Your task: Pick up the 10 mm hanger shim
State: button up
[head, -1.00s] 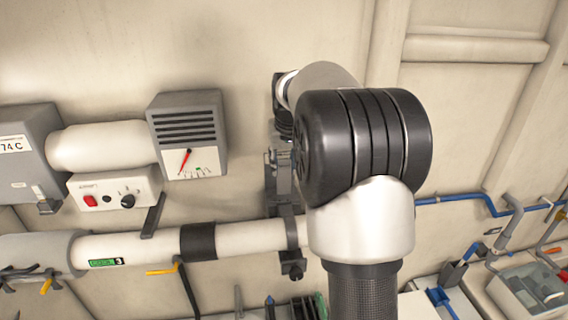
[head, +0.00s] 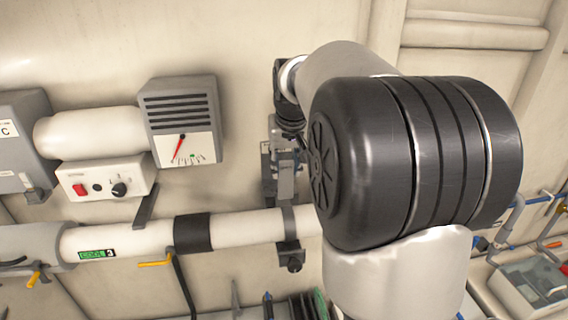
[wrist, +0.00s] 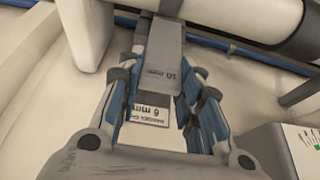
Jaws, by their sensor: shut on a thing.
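The 10 mm hanger shim (wrist: 167,48) is a flat grey piece marked "10 mm" in the wrist view. It lies between the blue-padded fingers of my gripper (wrist: 163,68), which is shut on it. Its far end points toward the white pipe at the top. In the head view my gripper (head: 282,165) is small, in front of the wall just above the pipe clamp, and the shim cannot be made out clearly there.
A label reading "6 mm" (wrist: 149,115) shows below the shim. A white pipe (head: 140,236) with a dark band runs along the wall. A gauge box (head: 182,120) and a switch box (head: 106,180) are at the left. Grey bins (head: 535,285) stand at lower right.

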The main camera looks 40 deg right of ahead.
jog(key=s+a+b, duration=0.2)
jog(key=s, duration=0.3)
jog(key=shift+s+a+b, duration=0.35)
jog(key=shift+a+b, duration=0.05)
dwell(0.5)
